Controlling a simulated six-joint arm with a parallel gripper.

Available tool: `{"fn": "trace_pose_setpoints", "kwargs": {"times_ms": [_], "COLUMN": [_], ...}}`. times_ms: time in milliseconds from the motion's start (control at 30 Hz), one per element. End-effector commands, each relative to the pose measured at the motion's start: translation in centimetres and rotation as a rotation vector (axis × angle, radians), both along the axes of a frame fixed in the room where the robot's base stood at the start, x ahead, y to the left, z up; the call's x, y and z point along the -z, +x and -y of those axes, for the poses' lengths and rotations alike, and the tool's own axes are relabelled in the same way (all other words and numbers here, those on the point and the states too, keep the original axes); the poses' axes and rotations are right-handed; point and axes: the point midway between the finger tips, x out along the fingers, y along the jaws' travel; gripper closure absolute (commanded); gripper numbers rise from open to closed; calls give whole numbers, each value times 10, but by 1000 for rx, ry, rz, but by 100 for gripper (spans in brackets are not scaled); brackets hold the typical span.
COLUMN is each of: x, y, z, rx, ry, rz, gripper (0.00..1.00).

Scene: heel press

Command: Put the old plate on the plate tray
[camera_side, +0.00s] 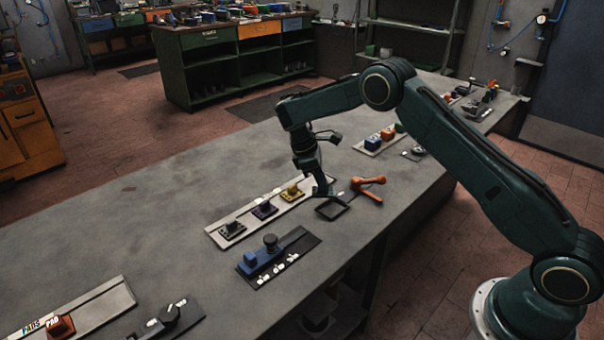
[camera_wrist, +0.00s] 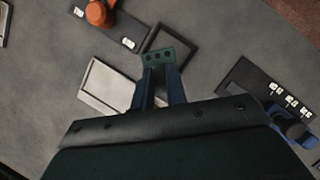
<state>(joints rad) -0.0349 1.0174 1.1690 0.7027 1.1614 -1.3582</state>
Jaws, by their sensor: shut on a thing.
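My gripper (camera_side: 322,190) points down and is shut on a small dark green plate with holes (camera_wrist: 157,57), which shows between the fingertips in the wrist view. A dark square tray with a raised rim (camera_side: 332,209) lies flat on the bench just below the gripper. In the wrist view, the dark tray (camera_wrist: 185,38) lies just beyond the plate, and the plate covers part of its near edge. I cannot tell how high the plate is above it. The plate is hardly visible in the side view.
A pale rack (camera_side: 215,230) beside the gripper holds black, purple and yellow pieces; its bare end (camera_wrist: 108,88) shows in the wrist view. An orange handle (camera_side: 368,187) stands close right of the dark tray. A blue fixture (camera_side: 262,257) sits nearer the camera.

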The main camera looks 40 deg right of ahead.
Motion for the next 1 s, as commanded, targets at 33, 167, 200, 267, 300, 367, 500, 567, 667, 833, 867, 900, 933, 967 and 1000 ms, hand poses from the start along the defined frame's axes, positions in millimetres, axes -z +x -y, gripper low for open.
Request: {"fn": "trace_pose_setpoints", "kwargs": {"times_ms": [33,167,200,267,300,367,500,567,667,833,867,900,933,967,1000], "x": [0,-2,-2,-2,-3,-4,-7,-9,-12,-16,-16,-17,-17,-17,-18], "y": [5,17,21,26,30,36,51,57,67,80,81,83,84,85,85], "z": [3,12,14,19,22,27,41,48,58,71,73,74,75,76,77], "rx": [-33,-124,-156,-203,-238,-291,-429,-493,-596,-729,-744,-764,-775,-783,-793], "ry": [-1,-1,0,-1,-1,0,-1,-2,-1,-1,0,0,0,1,0], "rz": [3,3,2,2,3,3,3,2,3,2,2,1,1,1,1], "gripper": [100,100,100,100,100,100,100,100,100,100,100,100,100,100,100]}}
